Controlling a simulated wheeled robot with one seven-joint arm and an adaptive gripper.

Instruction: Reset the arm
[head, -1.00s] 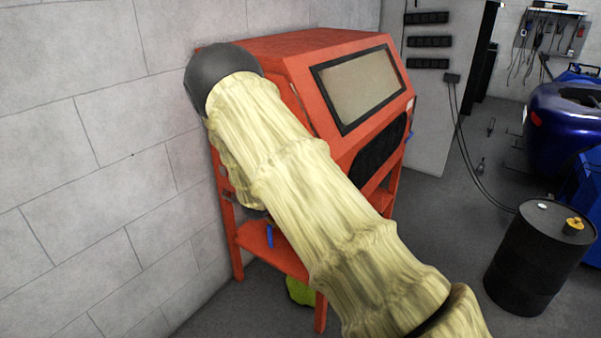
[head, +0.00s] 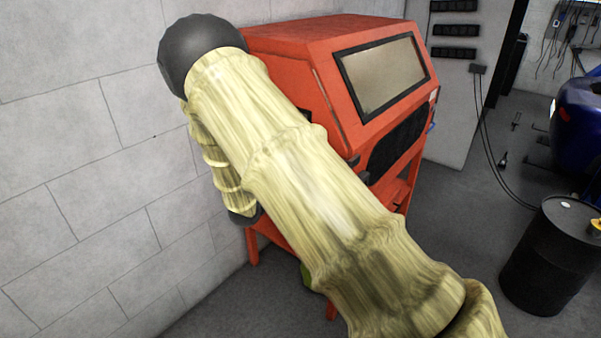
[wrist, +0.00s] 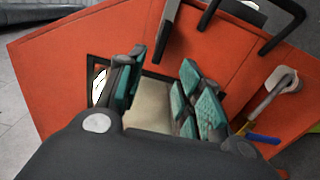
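My arm, in a pale yellow ribbed sleeve, crosses the head view from the lower right up to a dark round joint near the wall. Its far part hangs down behind the upper link, beside the red cabinet (head: 310,35). My gripper is hidden in the head view. In the wrist view my gripper (wrist: 162,85) is open, its teal-padded fingers apart. No object shows held between them. Red panels (wrist: 60,65) lie beyond the fingers, with a dark-framed pale area showing through the gap. I cannot tell whether the fingers touch anything.
A grey block wall (head: 70,150) is close on the left. A black drum (head: 550,255) stands at right, near a blue vehicle (head: 580,120). Some grey floor is clear between cabinet and drum.

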